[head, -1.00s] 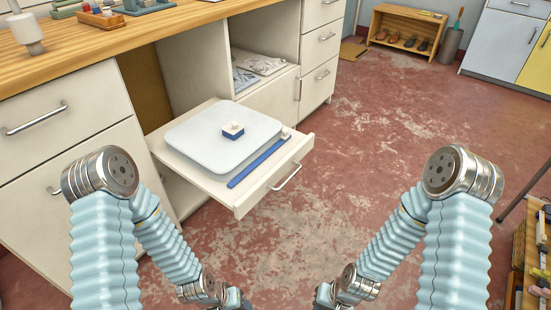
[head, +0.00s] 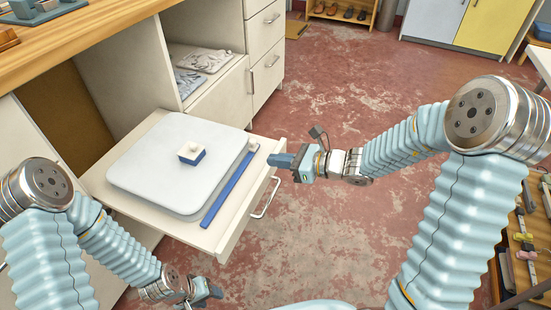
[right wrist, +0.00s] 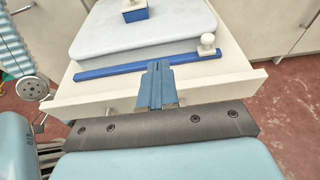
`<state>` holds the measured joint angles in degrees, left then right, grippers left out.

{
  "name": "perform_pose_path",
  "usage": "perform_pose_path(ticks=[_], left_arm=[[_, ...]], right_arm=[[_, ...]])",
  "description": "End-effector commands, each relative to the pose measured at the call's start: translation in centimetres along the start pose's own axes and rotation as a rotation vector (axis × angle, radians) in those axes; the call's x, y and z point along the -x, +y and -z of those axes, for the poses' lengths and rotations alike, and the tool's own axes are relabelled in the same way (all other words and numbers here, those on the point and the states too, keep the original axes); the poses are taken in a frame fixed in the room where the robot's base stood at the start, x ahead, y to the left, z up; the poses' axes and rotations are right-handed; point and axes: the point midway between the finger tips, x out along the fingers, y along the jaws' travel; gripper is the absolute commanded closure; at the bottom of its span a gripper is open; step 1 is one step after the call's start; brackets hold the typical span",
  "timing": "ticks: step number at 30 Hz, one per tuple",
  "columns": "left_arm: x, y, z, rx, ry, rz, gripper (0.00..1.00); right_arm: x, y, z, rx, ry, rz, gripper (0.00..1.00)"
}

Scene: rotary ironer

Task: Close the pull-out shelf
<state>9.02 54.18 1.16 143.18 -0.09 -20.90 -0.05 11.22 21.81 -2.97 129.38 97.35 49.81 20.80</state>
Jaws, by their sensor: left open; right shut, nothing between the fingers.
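The pull-out shelf (head: 240,240) sticks out of the wooden-topped cabinet, with a metal bar handle (head: 266,197) on its front. It also shows in the right wrist view (right wrist: 235,82). A pale padded board (head: 140,170) lies on it, with a small blue and white block (head: 192,153) on top and a blue strip (head: 229,188) along the front. My right gripper (head: 275,160) is shut and empty, close to the front edge near its right end; I cannot tell whether it touches. My left gripper (head: 215,294) is low, below and in front of the shelf, apart from it.
An open cubby with folded cloths (head: 205,60) is beside the shelf, with drawers (head: 265,60) further right. A shoe rack (head: 345,12) stands at the back. A tool rack (head: 525,240) is at the right. The red floor in front is clear.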

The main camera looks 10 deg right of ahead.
Motion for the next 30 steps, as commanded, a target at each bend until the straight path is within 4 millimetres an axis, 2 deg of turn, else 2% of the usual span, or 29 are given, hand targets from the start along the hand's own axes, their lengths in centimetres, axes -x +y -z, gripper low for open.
perform_pose_path(ticks=[3,9,15,21,30], left_arm=[[-0.1,-0.1,0.0,0.001,0.001,0.001,0.50],[-0.1,-0.1,0.1,0.001,0.001,0.001,0.50],[0.0,0.0,0.0,0.000,0.001,0.000,0.50],[0.0,0.0,0.0,0.000,0.000,0.000,0.50],[0.0,0.0,0.0,0.000,0.000,0.000,0.50]], right_arm=[[-2.8,0.2,0.1,0.000,0.001,-0.006,1.00],[-7.0,0.2,0.1,0.000,0.002,-0.006,1.00],[-9.7,0.1,0.1,0.000,0.003,-0.003,1.00],[-10.7,0.1,0.1,0.002,0.003,-0.002,1.00],[-10.8,0.1,0.1,0.001,0.003,-0.002,1.00]])
